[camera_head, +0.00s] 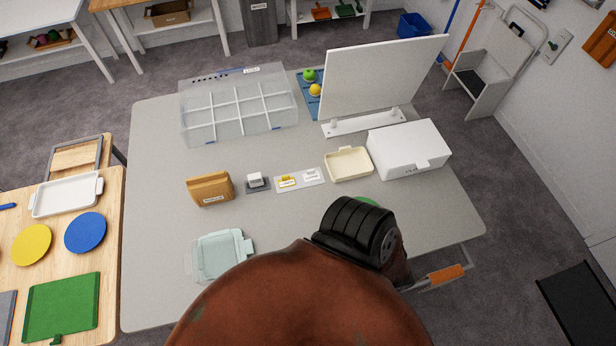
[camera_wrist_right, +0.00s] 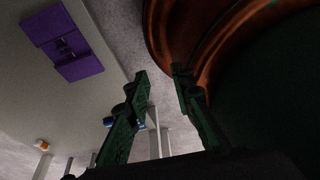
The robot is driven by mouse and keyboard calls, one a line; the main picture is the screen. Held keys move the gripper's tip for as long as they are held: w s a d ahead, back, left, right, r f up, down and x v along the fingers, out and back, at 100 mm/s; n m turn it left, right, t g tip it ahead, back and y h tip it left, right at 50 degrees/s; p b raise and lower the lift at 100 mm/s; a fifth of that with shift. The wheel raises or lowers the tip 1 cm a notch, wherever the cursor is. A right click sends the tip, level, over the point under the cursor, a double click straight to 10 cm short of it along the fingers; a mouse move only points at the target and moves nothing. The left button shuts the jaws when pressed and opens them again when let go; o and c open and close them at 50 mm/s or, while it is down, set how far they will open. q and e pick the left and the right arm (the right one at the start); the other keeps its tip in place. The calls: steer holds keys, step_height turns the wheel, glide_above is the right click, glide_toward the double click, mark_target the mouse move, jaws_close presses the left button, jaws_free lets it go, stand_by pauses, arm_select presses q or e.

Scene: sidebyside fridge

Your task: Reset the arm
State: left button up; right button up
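My right gripper (camera_wrist_right: 159,76) shows in the right wrist view as two dark green fingers. Their tips are apart, and nothing is held between them. In the head view a large red-brown rounded link with a black ribbed joint, which looks like my own arm, covers the bottom middle and hides part of the table's near edge. The same red-brown surface fills the right of the wrist view, close beside the gripper. No gripper shows in the head view, and my left gripper is in neither view.
The grey table (camera_head: 150,150) holds a clear divided box (camera_head: 238,103), a white panel (camera_head: 380,75), a white box (camera_head: 408,150), a cream tray (camera_head: 348,164) and a brown box (camera_head: 209,189). A wooden table (camera_head: 60,262) stands left. A purple block (camera_wrist_right: 62,45) shows in the wrist view.

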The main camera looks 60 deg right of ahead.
arm_select(q)
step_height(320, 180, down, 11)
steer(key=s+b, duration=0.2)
steer(key=b, duration=0.8)
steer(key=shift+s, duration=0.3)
arm_select(e)
steer(key=d+f+m+h, duration=0.1)
steer(key=d+f+m, duration=0.2)
steer(key=d+f, duration=0.2)
steer(key=d+f+m+g+h, duration=0.1)
steer(key=d+f+m, duration=0.1)
steer(key=d+f, duration=0.3)
step_height(320, 180, down, 4)
steer(key=shift+w+f+m, duration=0.15)
steer(key=shift+w+m, duration=0.15)
steer(key=shift+m, duration=0.1)
